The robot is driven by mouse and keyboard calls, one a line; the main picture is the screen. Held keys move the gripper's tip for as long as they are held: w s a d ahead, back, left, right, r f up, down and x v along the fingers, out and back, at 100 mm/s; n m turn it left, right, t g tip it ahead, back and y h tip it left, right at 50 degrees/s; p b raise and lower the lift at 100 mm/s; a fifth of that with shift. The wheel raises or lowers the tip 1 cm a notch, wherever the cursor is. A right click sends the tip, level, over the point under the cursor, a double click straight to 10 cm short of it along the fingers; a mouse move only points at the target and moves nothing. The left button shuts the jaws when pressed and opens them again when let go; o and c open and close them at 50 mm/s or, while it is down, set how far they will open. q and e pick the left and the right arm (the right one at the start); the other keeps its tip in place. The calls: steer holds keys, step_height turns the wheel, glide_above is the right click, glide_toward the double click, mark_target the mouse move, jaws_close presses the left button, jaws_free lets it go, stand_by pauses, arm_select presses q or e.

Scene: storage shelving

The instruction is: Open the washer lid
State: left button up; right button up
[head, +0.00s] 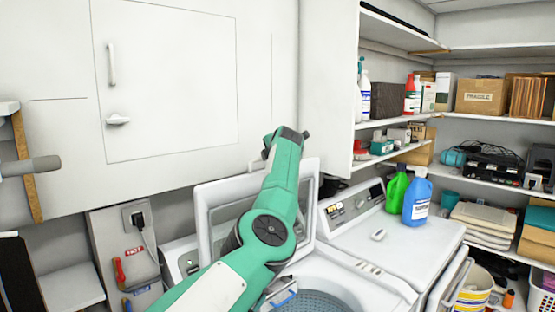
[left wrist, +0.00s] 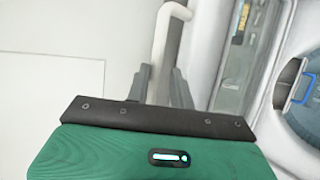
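The white washer (head: 392,284) is at the bottom centre of the head view. Its lid (head: 205,215), a white frame with a grey window, stands raised behind the tub opening (head: 318,300). My green left arm crosses in front of the lid and hides its middle. My left gripper (head: 291,133) is above the lid's top edge, by the wall cabinet. In the left wrist view its two fingers (left wrist: 160,84) are apart, with a white bent bar (left wrist: 161,45) showing between or behind them; I cannot tell whether they touch it. The right gripper is out of view.
A dryer-like white machine (head: 395,240) stands to the right, with green (head: 397,190) and blue (head: 417,199) bottles on it. A wall cabinet (head: 180,80) overhangs the lid. Loaded shelves (head: 480,116) fill the right side.

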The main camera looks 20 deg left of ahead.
arm_select(q)
steer(key=b+v, duration=0.5)
steer(key=v, duration=0.6)
steer(key=shift+s+b, duration=0.25)
steer(key=shift+b, duration=0.15)
steer(key=shift+d+r, duration=0.1)
